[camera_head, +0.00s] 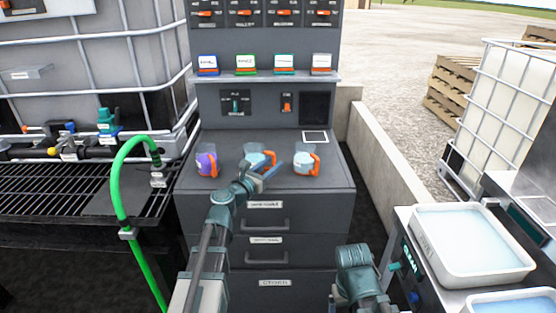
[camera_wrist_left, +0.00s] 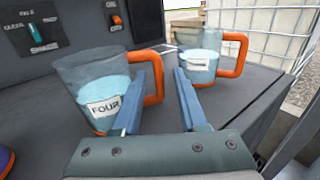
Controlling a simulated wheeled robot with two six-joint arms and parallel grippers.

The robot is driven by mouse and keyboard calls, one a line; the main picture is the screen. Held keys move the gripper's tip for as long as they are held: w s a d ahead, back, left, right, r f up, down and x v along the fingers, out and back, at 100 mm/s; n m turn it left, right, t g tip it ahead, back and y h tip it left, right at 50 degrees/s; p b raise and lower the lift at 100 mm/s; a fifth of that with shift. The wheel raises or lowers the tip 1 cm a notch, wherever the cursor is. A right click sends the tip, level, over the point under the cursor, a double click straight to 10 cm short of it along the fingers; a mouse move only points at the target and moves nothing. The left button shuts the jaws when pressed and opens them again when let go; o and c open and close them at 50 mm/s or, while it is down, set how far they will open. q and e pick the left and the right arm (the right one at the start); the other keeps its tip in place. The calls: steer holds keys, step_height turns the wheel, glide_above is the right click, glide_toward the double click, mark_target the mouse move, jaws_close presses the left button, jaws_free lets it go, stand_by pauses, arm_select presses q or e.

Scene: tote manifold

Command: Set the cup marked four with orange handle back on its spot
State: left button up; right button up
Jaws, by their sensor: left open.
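The cup marked FOUR (camera_wrist_left: 100,108), clear with light blue liquid and an orange handle (camera_wrist_left: 153,75), stands on the grey counter at left in the left wrist view. It is the middle cup (camera_head: 257,155) in the head view, partly hidden by my gripper. My left gripper (camera_wrist_left: 178,78) is open and empty. Its left finger is close to the orange handle; I cannot tell whether they touch. In the head view my left gripper (camera_head: 272,172) is just in front of the cups. My right arm shows at the bottom, but its fingers do not.
A similar light blue cup (camera_head: 302,161) stands to the right and a purple-filled cup (camera_head: 207,161) to the left. A flat white-framed square (camera_head: 315,136) lies on the counter (camera_head: 330,178) behind the right cup. White trays (camera_head: 420,235) stand on the far right.

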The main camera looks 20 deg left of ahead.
arm_select(q)
steer(key=v, duration=0.7)
steer(key=shift+d, duration=0.1)
steer(key=s+d+f+m+g+h+p, duration=0.1)
steer(key=s+d+m+g+p, duration=0.3)
steer(key=d+m, duration=0.35)
steer(key=s+d+f+m+g+p, duration=0.2)
steer(key=s+d+m+g+p, duration=0.2)
steer(key=d+m, duration=0.35)
steer(key=s+d+f+m+g+h+p, duration=0.1)
steer(key=s+d+m+g+p, duration=0.35)
steer(key=d+m, duration=0.3)
steer(key=s+a+m+g+y+p, duration=0.1)
steer(key=s+m+g+y+p, duration=0.1)
steer(key=m, duration=0.5)
steer(key=s+a+r+m+g+y+p, duration=0.1)
steer(key=s+a+m+g+y+p, duration=0.1)
steer(key=s+m+y, duration=0.4)
steer(key=s+g+y+p, duration=0.1)
steer(key=s+p, duration=0.1)
steer(key=s, duration=0.1)
steer(key=shift+a+m+p, duration=0.15)
steer(key=shift+m+p, duration=0.15)
steer(key=shift+m, duration=0.05)
steer(key=shift+s+r, duration=0.1)
steer(key=shift+r, duration=0.05)
